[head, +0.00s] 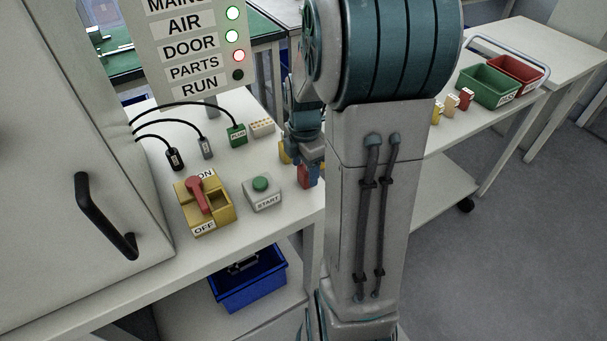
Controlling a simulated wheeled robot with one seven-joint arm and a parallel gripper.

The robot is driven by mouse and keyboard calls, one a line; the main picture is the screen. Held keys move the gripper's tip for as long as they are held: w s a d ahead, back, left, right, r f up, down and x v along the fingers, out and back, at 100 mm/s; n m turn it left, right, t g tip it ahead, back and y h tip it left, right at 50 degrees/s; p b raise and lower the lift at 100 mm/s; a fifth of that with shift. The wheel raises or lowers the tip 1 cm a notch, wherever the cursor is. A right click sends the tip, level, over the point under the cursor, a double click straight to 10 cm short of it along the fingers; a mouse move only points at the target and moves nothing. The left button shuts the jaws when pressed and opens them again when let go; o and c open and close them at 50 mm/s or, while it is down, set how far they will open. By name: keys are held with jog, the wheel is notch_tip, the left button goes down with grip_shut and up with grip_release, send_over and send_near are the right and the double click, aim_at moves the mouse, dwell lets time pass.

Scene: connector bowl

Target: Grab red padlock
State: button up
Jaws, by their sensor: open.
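A small red thing (303,176), which looks like the red padlock, is at the right edge of the white bench top, left of my forearm. My gripper (305,163) points down right at it, with a blue part showing beside the red. The gripper is open. The fingers are small and partly hidden, so I cannot tell whether they are around the red thing or just above it. A yellow piece (284,153) shows just left of the gripper.
A yellow switch (205,207) with a red handle and a grey START box (262,192) stand left of the gripper. Several cabled connectors, including a green plug (237,135), lie behind. A blue crate (249,280) is below. Green (488,86) and red (516,70) bins stand at right.

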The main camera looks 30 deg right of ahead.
jog(key=c, duration=1.1)
jog(key=shift+r, duration=0.1)
